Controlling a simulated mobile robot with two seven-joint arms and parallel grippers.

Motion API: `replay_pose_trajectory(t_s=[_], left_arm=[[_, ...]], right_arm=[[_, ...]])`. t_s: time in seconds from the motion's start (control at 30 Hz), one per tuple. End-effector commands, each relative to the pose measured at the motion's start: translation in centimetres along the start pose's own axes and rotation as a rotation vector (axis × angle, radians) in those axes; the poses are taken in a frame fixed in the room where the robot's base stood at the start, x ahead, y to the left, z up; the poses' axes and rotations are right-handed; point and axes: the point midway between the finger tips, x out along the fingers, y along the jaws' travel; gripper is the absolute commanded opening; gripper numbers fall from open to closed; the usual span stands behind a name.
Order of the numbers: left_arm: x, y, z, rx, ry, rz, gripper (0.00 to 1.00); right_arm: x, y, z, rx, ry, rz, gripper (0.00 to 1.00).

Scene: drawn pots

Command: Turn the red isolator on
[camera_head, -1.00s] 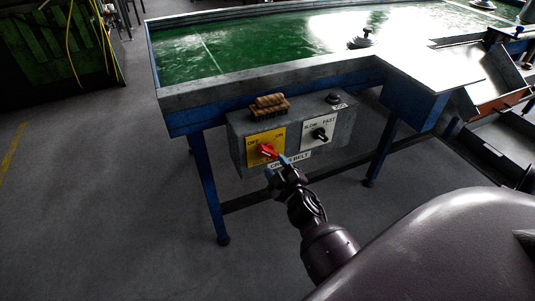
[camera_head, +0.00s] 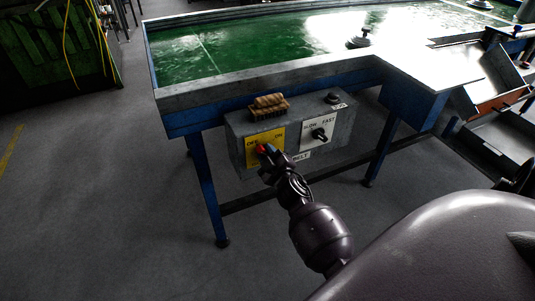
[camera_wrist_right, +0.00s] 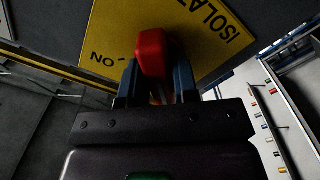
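The red isolator handle (camera_head: 261,149) is on a yellow plate (camera_head: 252,157) marked OFF and ON, on the left of a grey control box. My right gripper (camera_head: 271,152) is at the handle and partly covers it. In the right wrist view, the red handle (camera_wrist_right: 153,54) stands between the two blue fingertips of my right gripper (camera_wrist_right: 156,80). No clear gap shows on either side, so it looks shut on the handle. The ON mark (camera_wrist_right: 107,59) is beside the left finger there. My left gripper is not in view.
The grey box (camera_head: 345,133) hangs under the blue-framed table (camera_head: 240,87) with a green surface. A black speed switch (camera_head: 319,134) on a white plate is right of the isolator. A wooden brush (camera_head: 269,106) lies on top of the box.

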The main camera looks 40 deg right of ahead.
Motion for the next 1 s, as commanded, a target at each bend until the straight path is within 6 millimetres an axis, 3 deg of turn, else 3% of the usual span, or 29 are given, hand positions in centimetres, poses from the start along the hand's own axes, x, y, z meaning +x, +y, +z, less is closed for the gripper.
replay_pose_trajectory(t_s=[0.03,0.17,0.57,1.0], left_arm=[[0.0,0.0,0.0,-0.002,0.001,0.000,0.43],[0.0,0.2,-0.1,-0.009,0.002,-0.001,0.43],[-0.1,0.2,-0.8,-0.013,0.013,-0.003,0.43],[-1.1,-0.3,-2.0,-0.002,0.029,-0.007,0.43]], right_arm=[[0.0,0.0,0.0,0.000,0.000,0.000,0.20],[0.0,0.0,0.0,0.000,0.000,0.000,0.00],[0.0,0.2,-0.1,0.080,0.001,0.001,0.00],[0.0,0.6,-0.2,0.446,0.002,0.002,0.00]])
